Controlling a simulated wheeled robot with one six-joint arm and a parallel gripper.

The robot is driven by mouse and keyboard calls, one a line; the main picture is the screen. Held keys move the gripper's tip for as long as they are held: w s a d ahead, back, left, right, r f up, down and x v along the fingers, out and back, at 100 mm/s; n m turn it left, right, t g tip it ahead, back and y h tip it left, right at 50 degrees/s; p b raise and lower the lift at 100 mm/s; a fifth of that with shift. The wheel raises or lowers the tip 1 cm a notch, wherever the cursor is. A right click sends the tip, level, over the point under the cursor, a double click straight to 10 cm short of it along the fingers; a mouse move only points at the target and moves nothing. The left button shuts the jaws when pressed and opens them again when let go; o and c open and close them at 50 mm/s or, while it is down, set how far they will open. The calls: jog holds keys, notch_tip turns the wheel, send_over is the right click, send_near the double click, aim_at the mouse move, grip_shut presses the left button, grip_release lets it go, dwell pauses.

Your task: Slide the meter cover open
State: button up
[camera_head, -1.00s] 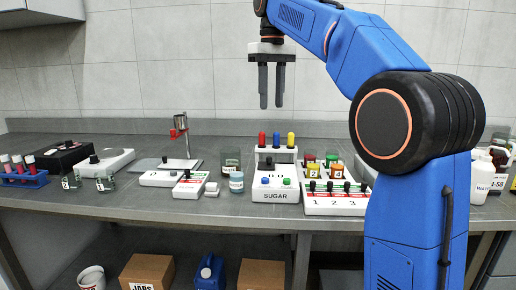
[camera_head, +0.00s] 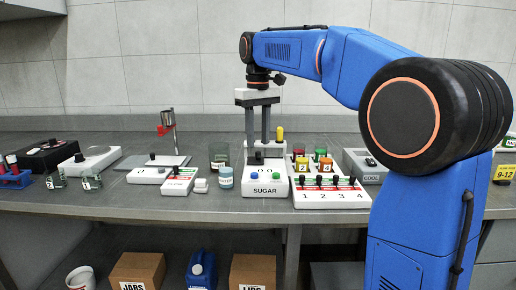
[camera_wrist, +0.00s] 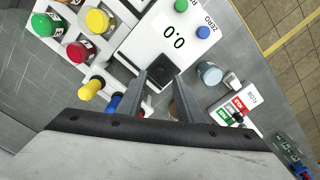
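The meter is a white box labelled SUGAR (camera_head: 265,184) with a blue and a green button on its front. In the wrist view its display reads 0.0 (camera_wrist: 172,40). A black block with a round knob (camera_wrist: 158,73), which looks like the meter cover, sits on the meter's top; it also shows in the head view (camera_head: 257,158). My gripper (camera_head: 258,141) is above the meter, fingers pointing down. In the wrist view its two fingers (camera_wrist: 160,80) are apart, one on each side of the black block, with nothing held. Whether they touch it I cannot tell.
Behind the meter stand upright coloured handles, one yellow (camera_head: 280,133). The box numbered 1 to 4 (camera_head: 330,195) and several colour-capped jars stand close on the right. A blue-grey jar (camera_head: 226,178) and a FLOW box (camera_head: 180,182) stand on the left.

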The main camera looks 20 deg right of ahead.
aim_at(258, 152)
jog(key=shift+f, duration=1.85)
grip_shut()
